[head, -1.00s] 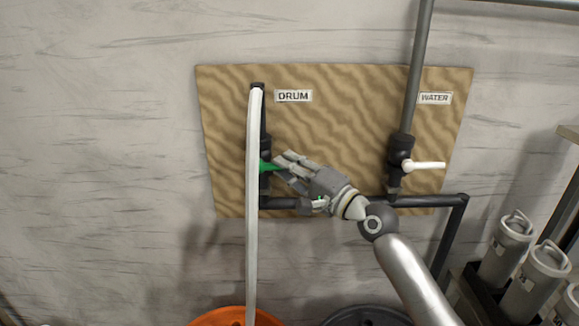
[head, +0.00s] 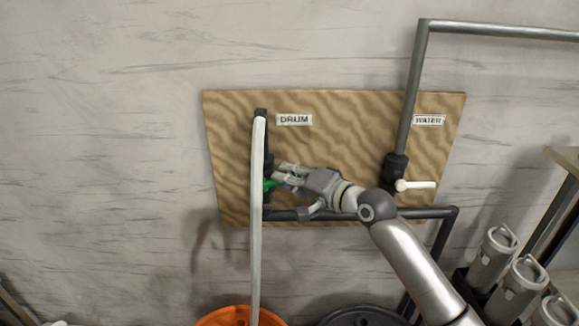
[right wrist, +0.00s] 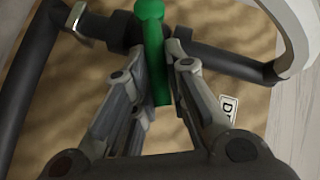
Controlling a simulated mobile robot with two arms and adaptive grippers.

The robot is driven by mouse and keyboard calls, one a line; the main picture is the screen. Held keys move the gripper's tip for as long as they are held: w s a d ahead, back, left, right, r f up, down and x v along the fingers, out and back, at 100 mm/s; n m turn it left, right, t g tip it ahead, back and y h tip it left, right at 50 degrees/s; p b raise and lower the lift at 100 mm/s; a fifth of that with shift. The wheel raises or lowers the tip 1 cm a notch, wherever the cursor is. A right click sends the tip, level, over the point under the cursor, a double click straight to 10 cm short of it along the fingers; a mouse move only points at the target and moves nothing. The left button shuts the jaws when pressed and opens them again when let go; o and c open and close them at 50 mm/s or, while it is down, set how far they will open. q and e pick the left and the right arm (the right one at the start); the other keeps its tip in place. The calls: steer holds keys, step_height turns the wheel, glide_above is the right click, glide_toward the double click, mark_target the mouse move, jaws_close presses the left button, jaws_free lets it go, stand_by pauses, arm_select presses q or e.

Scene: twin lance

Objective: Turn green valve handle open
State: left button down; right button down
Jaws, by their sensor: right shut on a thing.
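The green valve handle (head: 269,185) is on the dark vertical pipe under the DRUM label (head: 294,120), partly hidden by my gripper and the white hose. In the right wrist view the green handle (right wrist: 156,55) runs between my fingers. My right gripper (head: 281,179) has come in from the right and is shut on the handle. In the right wrist view its two fingertips (right wrist: 158,48) sit on either side of the handle. My left gripper is not in view.
A white hose (head: 257,220) hangs in front of the drum pipe, close to my gripper. A white valve handle (head: 415,185) sits under the WATER label (head: 429,120). Grey canisters (head: 495,258) stand at lower right. An orange drum (head: 235,316) is below.

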steer(key=shift+a+r+n+g+h+p, duration=0.3)
steer(key=shift+r+n+g+h, duration=0.1)
steer(key=shift+r+n+h, duration=0.2)
stand_by(0.3)
steer(key=c, duration=1.4)
jaws_free()
steer(key=shift+c, duration=0.2)
steer(key=v, duration=1.2)
steer(key=shift+a, duration=0.1)
